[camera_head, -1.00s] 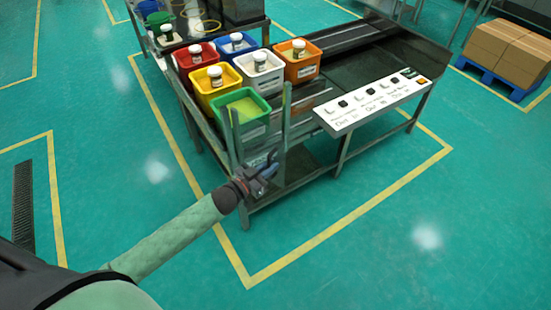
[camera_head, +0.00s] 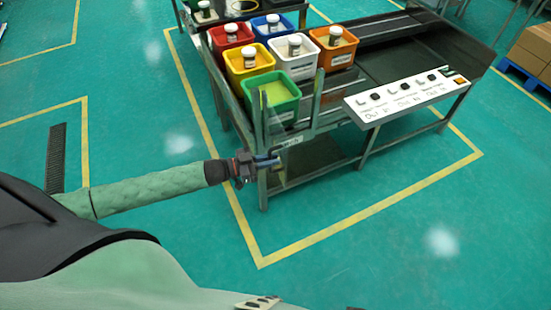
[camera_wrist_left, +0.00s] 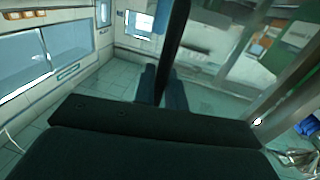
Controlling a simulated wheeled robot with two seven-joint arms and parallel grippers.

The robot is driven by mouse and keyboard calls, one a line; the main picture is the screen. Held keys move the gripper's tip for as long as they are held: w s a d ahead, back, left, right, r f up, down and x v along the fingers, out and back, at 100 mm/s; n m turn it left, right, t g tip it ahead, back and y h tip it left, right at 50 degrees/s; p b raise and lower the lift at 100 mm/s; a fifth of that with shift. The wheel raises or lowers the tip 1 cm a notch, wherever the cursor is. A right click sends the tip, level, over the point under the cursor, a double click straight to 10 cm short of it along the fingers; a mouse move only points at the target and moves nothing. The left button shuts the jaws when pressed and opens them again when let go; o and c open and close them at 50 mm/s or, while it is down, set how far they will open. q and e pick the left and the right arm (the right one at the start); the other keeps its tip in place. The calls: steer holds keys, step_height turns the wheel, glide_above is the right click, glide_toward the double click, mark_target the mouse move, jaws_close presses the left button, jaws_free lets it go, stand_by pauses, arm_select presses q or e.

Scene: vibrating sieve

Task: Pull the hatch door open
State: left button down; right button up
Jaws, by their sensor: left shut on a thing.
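The hatch door shows in the left wrist view as a see-through panel (camera_wrist_left: 215,45) with a dark upright bar (camera_wrist_left: 173,45) beside it. My left gripper (camera_wrist_left: 162,90) is shut on the dark bar, which stands between its fingers. In the head view my left gripper (camera_head: 270,164) is at the near left corner of the metal bench (camera_head: 263,193), below the green bin (camera_head: 272,90). The door itself is small and hard to make out there, and how far it stands open cannot be told.
Several coloured bins with white-lidded jars stand on the bench, by a yellow bin (camera_head: 250,63). A white control panel (camera_head: 405,97) sits at its right. Metal posts (camera_head: 318,95) rise beside the green bin. The green floor (camera_head: 345,250) in front is clear.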

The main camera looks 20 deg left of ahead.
arm_select(q)
steer(key=shift+s+a, duration=0.15)
steer(key=shift+a, duration=0.1)
arm_select(e)
steer(key=shift+s, duration=0.15)
arm_select(q)
steer(key=c, duration=1.5)
jaws_free()
steer(key=shift+c, duration=0.2)
